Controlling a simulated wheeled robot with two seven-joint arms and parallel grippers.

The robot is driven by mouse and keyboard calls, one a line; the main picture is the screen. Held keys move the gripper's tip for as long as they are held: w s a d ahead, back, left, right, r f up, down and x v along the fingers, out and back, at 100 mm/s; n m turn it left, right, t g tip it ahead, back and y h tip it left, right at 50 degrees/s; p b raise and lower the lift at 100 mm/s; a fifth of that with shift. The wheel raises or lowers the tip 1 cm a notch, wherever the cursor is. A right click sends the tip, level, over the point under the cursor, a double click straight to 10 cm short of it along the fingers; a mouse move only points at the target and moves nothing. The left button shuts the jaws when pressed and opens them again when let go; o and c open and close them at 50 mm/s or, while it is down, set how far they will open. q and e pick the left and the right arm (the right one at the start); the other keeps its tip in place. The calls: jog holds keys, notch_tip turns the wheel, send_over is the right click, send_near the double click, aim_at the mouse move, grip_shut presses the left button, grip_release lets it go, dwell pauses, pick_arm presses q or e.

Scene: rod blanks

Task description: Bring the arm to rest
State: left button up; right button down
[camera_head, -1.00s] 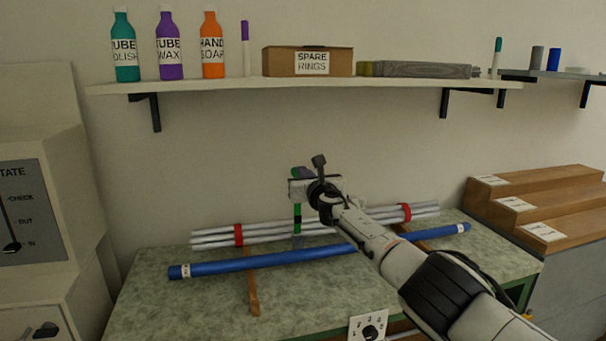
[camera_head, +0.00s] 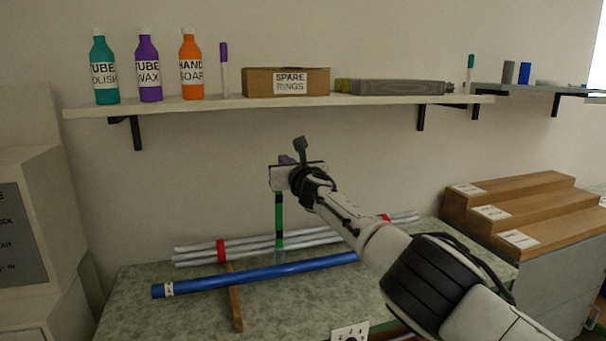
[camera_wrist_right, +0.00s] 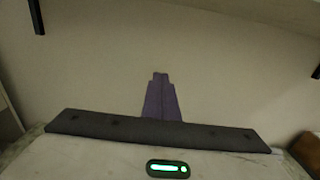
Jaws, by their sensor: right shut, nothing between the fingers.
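My right arm reaches in from the lower right in the head view. My right gripper (camera_head: 287,160) is above and behind the rods, facing the wall. Its purple fingers (camera_wrist_right: 160,98) show in the right wrist view, shut and empty, with bare wall beyond them. A long blue rod (camera_head: 255,273) lies across the front of the bench. Behind it is a bundle of grey rods (camera_head: 197,254) with red rings (camera_head: 221,250). My forearm hides the right part of the rods. My left gripper is not in view.
A green and black upright (camera_head: 279,213) shows below my gripper. A wall shelf (camera_head: 270,101) with bottles and a spare rings box (camera_head: 258,82) is above. Wooden steps (camera_head: 512,212) stand at right. The bench (camera_head: 285,304) has free room in front of the blue rod.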

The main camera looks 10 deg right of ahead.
jog(key=shift+r, duration=0.3)
